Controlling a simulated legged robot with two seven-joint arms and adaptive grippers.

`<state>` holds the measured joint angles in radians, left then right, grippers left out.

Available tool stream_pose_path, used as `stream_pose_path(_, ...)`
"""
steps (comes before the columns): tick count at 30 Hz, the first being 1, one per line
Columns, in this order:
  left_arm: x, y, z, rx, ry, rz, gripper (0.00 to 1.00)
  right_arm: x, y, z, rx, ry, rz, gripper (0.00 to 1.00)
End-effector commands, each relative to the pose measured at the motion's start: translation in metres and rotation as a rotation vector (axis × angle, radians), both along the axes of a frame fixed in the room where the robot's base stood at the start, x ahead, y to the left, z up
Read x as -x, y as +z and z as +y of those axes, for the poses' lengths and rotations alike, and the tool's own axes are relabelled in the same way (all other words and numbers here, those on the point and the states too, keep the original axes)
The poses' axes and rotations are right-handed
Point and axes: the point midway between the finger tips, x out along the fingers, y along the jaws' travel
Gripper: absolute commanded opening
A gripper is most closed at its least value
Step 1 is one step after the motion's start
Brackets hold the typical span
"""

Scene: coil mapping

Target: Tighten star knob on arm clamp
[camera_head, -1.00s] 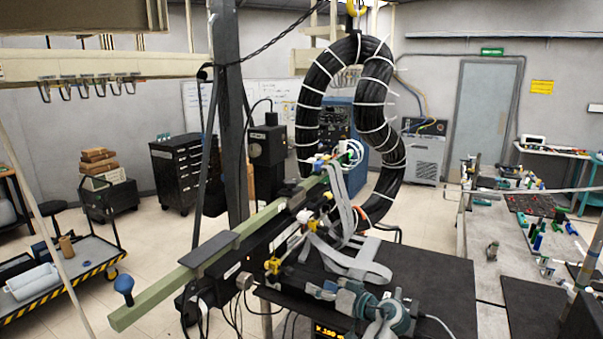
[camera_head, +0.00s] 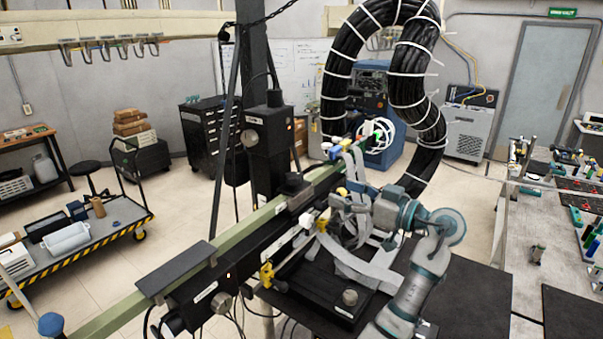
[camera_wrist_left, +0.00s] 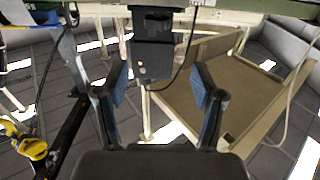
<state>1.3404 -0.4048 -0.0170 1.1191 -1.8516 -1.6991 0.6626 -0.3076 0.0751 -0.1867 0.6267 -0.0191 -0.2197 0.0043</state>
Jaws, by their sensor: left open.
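My left arm rises from the bottom right of the head view and bends toward the grey straps. Its wrist is beside the green beam (camera_head: 250,228), with the fingers hard to make out there. In the left wrist view my left gripper (camera_wrist_left: 158,82) is open and empty, a black box (camera_wrist_left: 155,45) beyond its fingers. A round grey knob (camera_head: 222,303) is on the black clamp body (camera_head: 192,307) under the beam, left of my arm. Another round knob (camera_head: 250,136) is on the upright black block (camera_head: 270,155). I cannot tell which is the star knob. My right gripper is out of view.
Yellow clamp parts (camera_head: 267,275) and loose grey straps (camera_head: 365,272) crowd the fixture. A thick black coil (camera_head: 345,65) hangs behind. A cluttered bench (camera_head: 520,250) stands at right.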

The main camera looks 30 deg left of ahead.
Motion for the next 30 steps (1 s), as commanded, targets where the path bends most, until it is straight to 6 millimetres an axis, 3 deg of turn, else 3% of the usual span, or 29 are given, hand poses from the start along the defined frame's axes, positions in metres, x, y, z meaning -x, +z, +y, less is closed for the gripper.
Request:
stream_pose_path(6,-0.008,0.0,0.057,0.004,0.004,0.004,0.69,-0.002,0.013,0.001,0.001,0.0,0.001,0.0)
stream_pose_path(15,-0.013,0.003,0.109,-0.002,0.001,0.004,0.69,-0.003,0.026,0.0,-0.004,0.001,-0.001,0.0)
stream_pose_path(24,-0.016,0.001,0.131,-0.003,0.0,0.005,0.69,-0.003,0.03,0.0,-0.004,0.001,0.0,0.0)
stream_pose_path(30,-0.016,0.0,0.134,-0.001,-0.001,0.004,0.69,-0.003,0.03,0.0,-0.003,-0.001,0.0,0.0)
